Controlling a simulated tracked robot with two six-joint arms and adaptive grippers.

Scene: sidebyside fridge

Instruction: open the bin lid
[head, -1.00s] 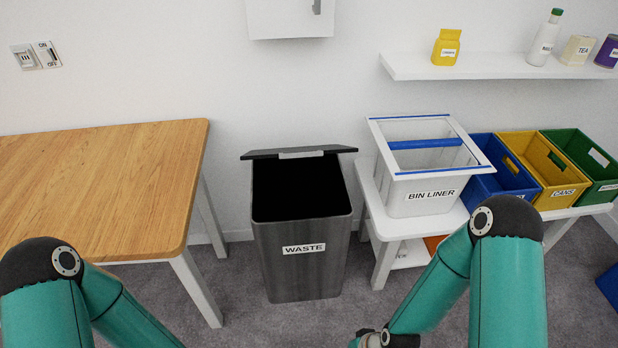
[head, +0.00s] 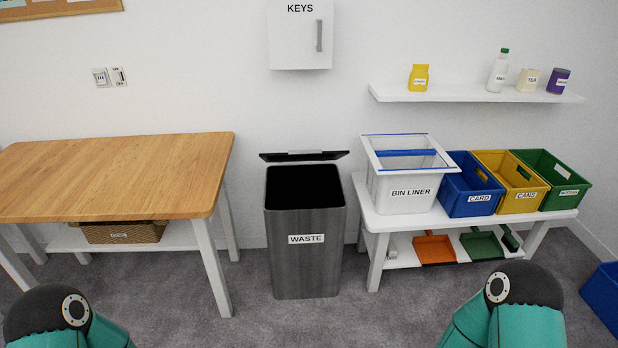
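The waste bin (head: 305,250) stands on the carpet between the wooden table and the white bench. It is dark grey with a WASTE label on its front. Its lid (head: 304,156) is raised at the back, tilted up near the wall, with a light strip along it. The dark inside of the bin shows below the lid. Only the upper parts of my two arms show at the bottom corners. Both of my grippers are out of the picture, and nothing of mine touches the bin.
A wooden table (head: 120,175) stands left, with a basket (head: 122,232) below. At right a white bench (head: 380,218) holds a BIN LINER box (head: 405,192) and blue, yellow and green bins. A KEYS cabinet (head: 298,38) hangs above. Carpet before the waste bin is clear.

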